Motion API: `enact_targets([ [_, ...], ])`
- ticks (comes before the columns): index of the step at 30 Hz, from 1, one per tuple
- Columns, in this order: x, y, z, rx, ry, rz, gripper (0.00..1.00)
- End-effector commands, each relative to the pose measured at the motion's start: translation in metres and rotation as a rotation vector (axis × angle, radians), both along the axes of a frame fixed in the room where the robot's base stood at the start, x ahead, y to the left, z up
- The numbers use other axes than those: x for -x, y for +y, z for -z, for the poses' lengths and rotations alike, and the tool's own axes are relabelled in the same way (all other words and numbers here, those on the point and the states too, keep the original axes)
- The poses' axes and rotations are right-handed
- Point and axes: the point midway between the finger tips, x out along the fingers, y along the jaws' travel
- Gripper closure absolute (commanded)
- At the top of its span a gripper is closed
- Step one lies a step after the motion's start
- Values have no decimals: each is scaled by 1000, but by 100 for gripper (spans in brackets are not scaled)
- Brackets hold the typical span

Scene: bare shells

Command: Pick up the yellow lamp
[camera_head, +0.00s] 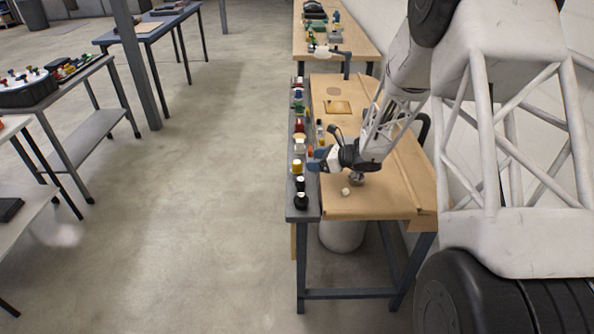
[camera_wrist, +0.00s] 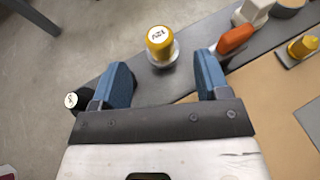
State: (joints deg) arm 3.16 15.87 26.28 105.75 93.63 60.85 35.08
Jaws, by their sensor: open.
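The yellow lamp (camera_wrist: 159,40) is a short yellow cylinder with a white, marked top and a pale base in the wrist view. It stands on a grey strip, just beyond and between the blue fingers of my gripper (camera_wrist: 160,78). The fingers are apart, with nothing between them. In the head view the lamp (camera_head: 297,167) stands on the strip at the bench's left edge, just left of my gripper (camera_head: 314,160). A second, smaller yellow piece on a grey plate (camera_wrist: 302,46) shows at the wrist view's right edge.
An orange piece (camera_wrist: 236,38) stands close to the right finger. A black capped piece (camera_wrist: 72,101) is beside the left finger. More small parts line the grey strip (camera_head: 302,216). The wooden bench top (camera_head: 385,202) holds a small white piece (camera_head: 346,191). Open floor lies left.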

Motion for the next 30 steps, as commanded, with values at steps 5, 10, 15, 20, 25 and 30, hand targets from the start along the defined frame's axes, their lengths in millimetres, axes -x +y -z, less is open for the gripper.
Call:
enact_targets([
  [5,0,0,0,-1,0,1,31],
  [10,-1,1,0,-1,0,0,31],
  [15,-4,10,4,-1,0,0,31],
  [20,-8,20,8,-1,-1,-1,31],
  [25,-9,22,9,-1,-1,0,31],
  [30,-9,22,10,-1,-1,0,31],
])
